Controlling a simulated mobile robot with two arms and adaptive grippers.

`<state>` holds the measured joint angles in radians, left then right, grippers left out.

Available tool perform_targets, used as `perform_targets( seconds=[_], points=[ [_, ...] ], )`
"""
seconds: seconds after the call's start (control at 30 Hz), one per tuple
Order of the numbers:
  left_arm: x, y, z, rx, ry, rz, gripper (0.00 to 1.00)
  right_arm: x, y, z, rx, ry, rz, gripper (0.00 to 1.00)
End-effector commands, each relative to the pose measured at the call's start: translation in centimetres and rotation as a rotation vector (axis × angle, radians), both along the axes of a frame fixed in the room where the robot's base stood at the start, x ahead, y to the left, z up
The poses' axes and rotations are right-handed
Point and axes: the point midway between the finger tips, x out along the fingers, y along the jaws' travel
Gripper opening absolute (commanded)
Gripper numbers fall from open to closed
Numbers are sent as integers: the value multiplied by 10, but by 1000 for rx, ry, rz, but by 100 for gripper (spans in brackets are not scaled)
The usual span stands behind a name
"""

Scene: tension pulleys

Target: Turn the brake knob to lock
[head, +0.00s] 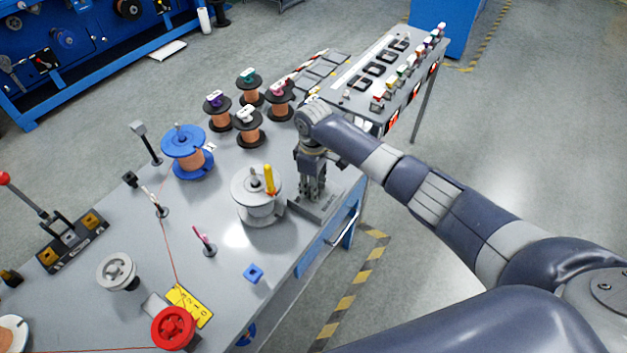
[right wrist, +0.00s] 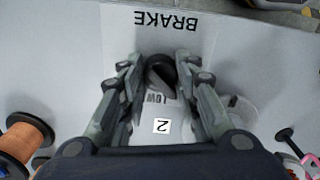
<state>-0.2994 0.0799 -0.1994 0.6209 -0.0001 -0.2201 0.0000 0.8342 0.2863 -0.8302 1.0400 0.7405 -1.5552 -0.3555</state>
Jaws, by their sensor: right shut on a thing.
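The brake knob (right wrist: 160,70) is a dark round knob in the right wrist view, on a pale panel (right wrist: 118,45) printed BRAKE. The letters LOW and a white tag with a 2 show upside down beside it. My right gripper (right wrist: 160,78) points down with its fingers on both sides of the knob, shut on it. In the head view my right gripper (head: 313,196) is over a grey brake base (head: 328,212) at the table's right edge, and it hides the knob there. The knob's exact setting is hard to read. My left gripper is not in view.
A grey spool (head: 256,207) with a yellow handle stands close left of my right gripper. Several copper spools, a blue spool (head: 185,165) and a red pulley (head: 173,327) share the table (head: 215,285). A second table (head: 350,85) with small parts stands behind. Floor at right is clear.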

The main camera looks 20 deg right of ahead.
Motion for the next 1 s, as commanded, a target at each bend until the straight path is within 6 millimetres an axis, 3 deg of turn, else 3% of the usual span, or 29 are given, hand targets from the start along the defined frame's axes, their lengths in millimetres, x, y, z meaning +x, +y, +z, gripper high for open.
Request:
perform_targets(
  seconds=[0.03,0.3,1.0],
  points=[
    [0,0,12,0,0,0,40,-1,1,5,3,4,-41,6],
    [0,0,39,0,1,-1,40,-1,1,4,1,4,-297,6],
    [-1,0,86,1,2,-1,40,-1,2,2,0,3,-961,6]
  ],
)
